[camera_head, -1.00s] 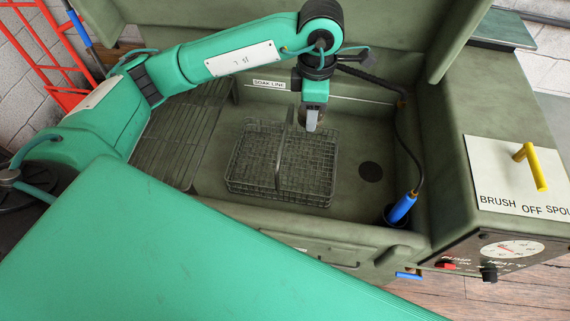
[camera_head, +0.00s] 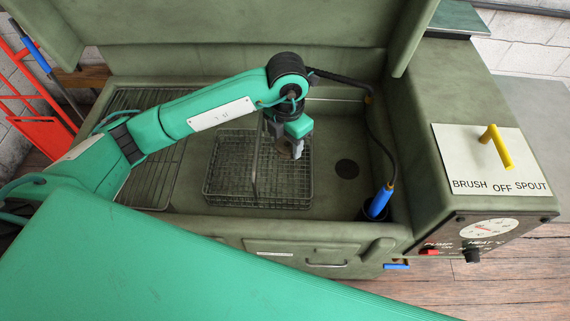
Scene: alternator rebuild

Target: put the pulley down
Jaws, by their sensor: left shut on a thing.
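My left gripper (camera_head: 290,150) points down over the right half of the wire basket (camera_head: 225,192), to the right of its upright handle (camera_head: 254,170). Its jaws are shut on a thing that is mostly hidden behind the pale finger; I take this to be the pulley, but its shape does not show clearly. I cannot tell whether it touches the basket floor. The basket stands in the green wash basin (camera_head: 335,197). My right gripper is not in view.
A slatted rack (camera_head: 155,180) fills the basin's left side. A blue-handled brush (camera_head: 380,202) on a black hose stands at the right, near a round dark drain (camera_head: 347,169). A control box with a yellow lever (camera_head: 497,147) is further right.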

